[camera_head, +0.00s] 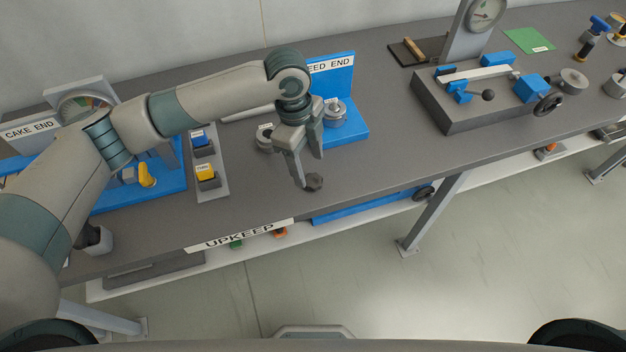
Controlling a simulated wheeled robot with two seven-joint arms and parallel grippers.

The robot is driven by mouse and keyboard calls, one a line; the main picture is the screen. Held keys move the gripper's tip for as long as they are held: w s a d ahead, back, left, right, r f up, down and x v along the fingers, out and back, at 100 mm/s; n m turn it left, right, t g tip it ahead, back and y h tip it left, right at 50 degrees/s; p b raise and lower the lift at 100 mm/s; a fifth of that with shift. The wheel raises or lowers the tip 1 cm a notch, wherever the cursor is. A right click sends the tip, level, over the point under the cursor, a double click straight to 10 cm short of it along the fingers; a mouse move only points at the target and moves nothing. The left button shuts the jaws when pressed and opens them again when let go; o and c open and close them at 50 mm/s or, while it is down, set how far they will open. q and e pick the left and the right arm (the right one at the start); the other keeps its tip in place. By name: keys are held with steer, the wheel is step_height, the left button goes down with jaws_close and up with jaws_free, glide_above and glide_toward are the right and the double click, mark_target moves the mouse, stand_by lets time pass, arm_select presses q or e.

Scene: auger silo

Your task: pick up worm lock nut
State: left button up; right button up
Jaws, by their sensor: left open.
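A small dark grey nut (314,183), which looks like the worm lock nut, lies on the grey bench top near its front edge, behind the UPKEEP label. My left gripper (309,171) points down just above and behind the nut, with its fingers apart. One fingertip overlaps or comes very close to the nut; I cannot tell if they touch. The nut is not held. My right gripper is not in view.
The blue FEED END stand (345,130) with a metal part is just behind and right of the gripper. A switch panel (207,165) stands to the left. Bench top between nut and fixture is clear.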

mark_target(313, 180)
arm_select(q)
steer(key=shift+d+f+p, duration=0.15)
steer(key=shift+f+p, duration=0.4)
steer(key=shift+f, duration=0.05)
steer(key=f, duration=0.1)
steer(key=f+p, duration=0.1)
steer(key=f, duration=0.1)
steer(key=shift+s+d, duration=0.1)
steer(key=shift+d, duration=0.15)
steer(key=shift+f, duration=0.4)
steer(key=shift+c, duration=0.4)
steer(key=c, duration=1.1)
steer(key=shift+r, duration=0.15)
